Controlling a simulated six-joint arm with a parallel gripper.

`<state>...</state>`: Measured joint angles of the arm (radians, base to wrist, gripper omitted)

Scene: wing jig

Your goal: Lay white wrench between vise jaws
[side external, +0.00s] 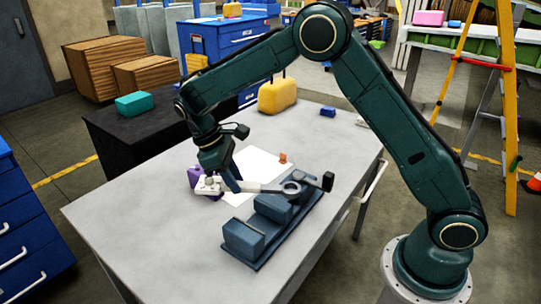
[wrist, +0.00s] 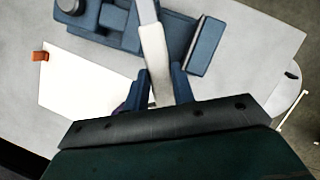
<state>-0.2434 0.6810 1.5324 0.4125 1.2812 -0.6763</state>
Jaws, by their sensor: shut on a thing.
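My gripper (side external: 231,184) is shut on the white wrench (side external: 250,187), holding it roughly level near its broad end, with the ring end reaching right. The blue vise (side external: 258,262) stands on the grey table. Its two blocks show as the near jaw (side external: 243,238) and the far jaw (side external: 271,208). In the wrist view, the wrench (wrist: 155,52) runs up from between my fingers (wrist: 161,82) and crosses the vise, with a jaw block (wrist: 207,46) to its right and more vise body to its left. The wrench appears above the vise; its exact height is unclear.
A white sheet (side external: 258,168) lies on the table, with a small orange item (side external: 283,157) near it. A purple object (side external: 193,176) is close behind my gripper. A yellow case (side external: 277,96) and small blue box (side external: 328,111) stand farther back. The table's left front is clear.

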